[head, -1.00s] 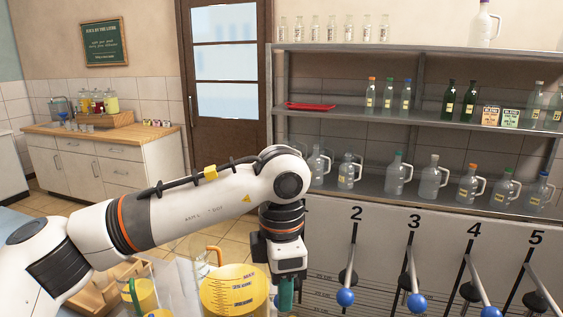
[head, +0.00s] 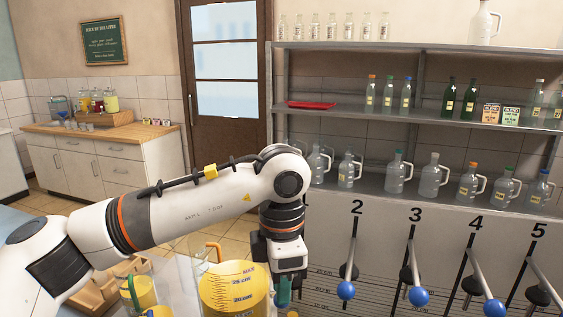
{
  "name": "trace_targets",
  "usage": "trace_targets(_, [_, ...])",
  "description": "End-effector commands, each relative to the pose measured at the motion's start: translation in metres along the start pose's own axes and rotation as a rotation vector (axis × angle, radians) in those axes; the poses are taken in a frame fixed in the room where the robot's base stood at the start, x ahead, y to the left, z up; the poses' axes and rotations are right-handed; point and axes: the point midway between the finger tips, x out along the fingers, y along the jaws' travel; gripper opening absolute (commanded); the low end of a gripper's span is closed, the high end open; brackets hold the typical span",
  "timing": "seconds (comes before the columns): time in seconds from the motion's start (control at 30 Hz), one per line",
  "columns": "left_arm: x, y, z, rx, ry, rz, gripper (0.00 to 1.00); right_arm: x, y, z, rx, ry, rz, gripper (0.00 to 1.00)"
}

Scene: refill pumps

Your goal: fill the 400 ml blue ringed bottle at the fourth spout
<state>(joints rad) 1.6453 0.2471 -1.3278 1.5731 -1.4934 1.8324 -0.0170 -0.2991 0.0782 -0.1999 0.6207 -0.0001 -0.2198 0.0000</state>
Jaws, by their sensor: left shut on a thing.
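My left gripper (head: 283,287) points down at the lower middle, in front of the pump panel and right of a yellow-filled tank. It is shut, with a teal piece (head: 284,292) at its fingers; what it holds is mostly cut off by the frame's bottom edge. Pump lever 4 (head: 483,272), with a blue knob, stands under the number 4 on the white panel (head: 438,225). Its spout is not visible. A handled bottle with a blue top (head: 541,190) stands at the right end of the lower shelf; I cannot read its size. My right gripper is not in view.
Levers 2 (head: 350,262), 3 (head: 413,270) and 5 (head: 540,275) flank lever 4. The graduated yellow tank (head: 232,290) stands close left of my gripper. A metal shelf (head: 430,195) with several handled bottles runs above the panel.

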Motion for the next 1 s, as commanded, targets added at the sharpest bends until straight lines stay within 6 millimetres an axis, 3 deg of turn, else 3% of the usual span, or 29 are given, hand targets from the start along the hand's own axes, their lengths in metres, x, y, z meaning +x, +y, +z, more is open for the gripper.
trace_targets(0.07, [-0.011,0.0,0.0,-0.001,0.002,-0.003,0.0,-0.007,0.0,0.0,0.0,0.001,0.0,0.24])
trace_targets(0.63, [-0.069,0.0,0.0,-0.001,0.001,-0.002,0.0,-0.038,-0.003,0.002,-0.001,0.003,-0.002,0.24])
trace_targets(1.0, [-0.073,0.0,0.0,-0.001,0.001,-0.002,0.01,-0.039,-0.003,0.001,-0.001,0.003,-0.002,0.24])
